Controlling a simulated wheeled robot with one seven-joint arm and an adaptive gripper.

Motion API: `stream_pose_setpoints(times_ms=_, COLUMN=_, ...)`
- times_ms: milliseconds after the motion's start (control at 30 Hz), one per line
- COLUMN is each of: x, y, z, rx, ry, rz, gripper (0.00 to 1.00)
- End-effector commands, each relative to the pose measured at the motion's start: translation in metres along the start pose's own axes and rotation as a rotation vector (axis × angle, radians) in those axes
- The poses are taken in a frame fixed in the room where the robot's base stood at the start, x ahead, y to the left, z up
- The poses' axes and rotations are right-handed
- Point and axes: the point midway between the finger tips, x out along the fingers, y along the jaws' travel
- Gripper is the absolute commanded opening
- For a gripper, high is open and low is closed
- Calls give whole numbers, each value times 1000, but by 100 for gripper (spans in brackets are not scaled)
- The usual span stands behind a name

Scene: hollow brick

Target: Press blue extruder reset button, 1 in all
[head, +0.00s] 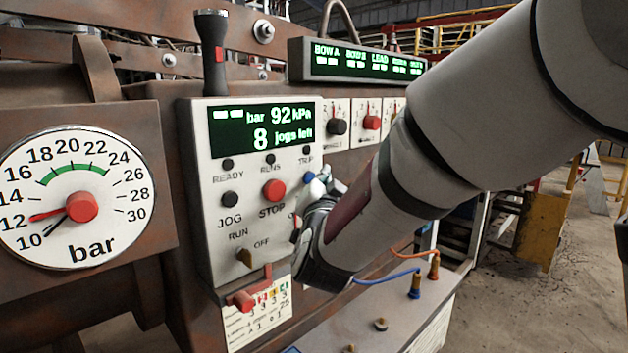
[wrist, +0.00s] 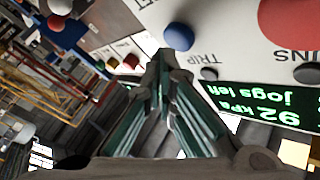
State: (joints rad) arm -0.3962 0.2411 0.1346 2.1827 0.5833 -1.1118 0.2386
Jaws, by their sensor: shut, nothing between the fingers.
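The blue button (head: 310,177) sits on the pale control panel (head: 207,150), right of the red STOP button (head: 273,190) and below the TRIP lamp. My gripper (head: 324,184) is shut and empty, its fingertips right beside the blue button and hiding the panel around it. In the wrist view the blue button (wrist: 179,36) is a round dome just beyond the fingertips of my gripper (wrist: 168,62). A small gap shows between them in that view; whether they touch I cannot tell. The panel display reads 92 kPa and 8 jogs left.
A bar gauge (head: 70,240) is at the left. Open floor shows at the right.

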Motion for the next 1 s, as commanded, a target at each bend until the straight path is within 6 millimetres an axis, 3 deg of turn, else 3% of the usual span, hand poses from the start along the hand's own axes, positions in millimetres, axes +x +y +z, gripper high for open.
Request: stream_pose_setpoints(times_ms=1000, x=7, y=-5, z=6, rx=0, ry=-1, rz=0, gripper=0)
